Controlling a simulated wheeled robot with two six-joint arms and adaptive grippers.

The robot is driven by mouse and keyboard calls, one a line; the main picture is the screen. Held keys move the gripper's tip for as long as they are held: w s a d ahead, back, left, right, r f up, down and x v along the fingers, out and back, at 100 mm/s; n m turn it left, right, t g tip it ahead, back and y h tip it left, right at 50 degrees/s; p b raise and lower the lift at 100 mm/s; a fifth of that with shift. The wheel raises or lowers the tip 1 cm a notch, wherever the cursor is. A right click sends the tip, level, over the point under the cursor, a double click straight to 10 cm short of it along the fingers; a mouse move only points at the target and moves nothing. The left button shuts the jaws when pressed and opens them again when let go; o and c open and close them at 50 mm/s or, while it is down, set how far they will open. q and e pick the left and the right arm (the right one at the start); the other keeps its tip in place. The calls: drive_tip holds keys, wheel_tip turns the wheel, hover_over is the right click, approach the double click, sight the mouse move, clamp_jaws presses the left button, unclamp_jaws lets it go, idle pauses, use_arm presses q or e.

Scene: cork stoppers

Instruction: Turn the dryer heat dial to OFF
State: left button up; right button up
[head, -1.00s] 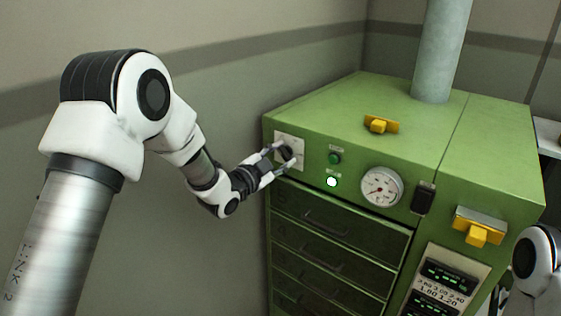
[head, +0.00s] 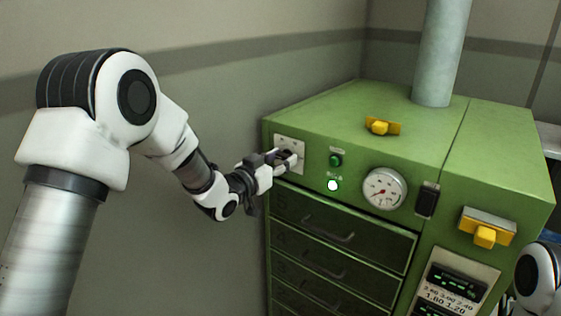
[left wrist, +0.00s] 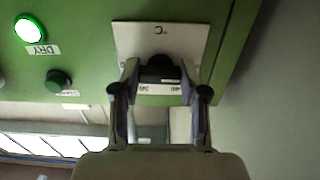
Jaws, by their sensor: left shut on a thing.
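The heat dial is a dark round knob (left wrist: 160,69) on a white square plate marked °C (left wrist: 150,36), at the upper left of the green dryer's front. The plate (head: 298,143) also shows in the head view, where my gripper mostly covers the knob. My left gripper (head: 287,160) is shut on the knob, with one finger on each side of it in the left wrist view (left wrist: 160,75). The plate's numbers are partly hidden by the fingers, so I cannot read the setting. My right gripper is out of view.
Right of the dial are a green button (head: 335,160), a lit DRY lamp (head: 332,186), a round gauge (head: 384,188) and a dark switch (head: 426,201). Drawers (head: 340,232) lie below. Yellow latches (head: 382,126) sit on the dryer. A grey wall is close on the left.

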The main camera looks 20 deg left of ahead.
use_arm(q)
drive_tip(key=shift+r, duration=0.2)
idle(0.3)
drive_tip(key=o, duration=1.1)
drive_tip(key=shift+o, duration=0.2)
drive_tip(key=shift+f, duration=0.1)
drive_tip(key=v, duration=1.2)
drive_tip(key=shift+w, duration=0.1)
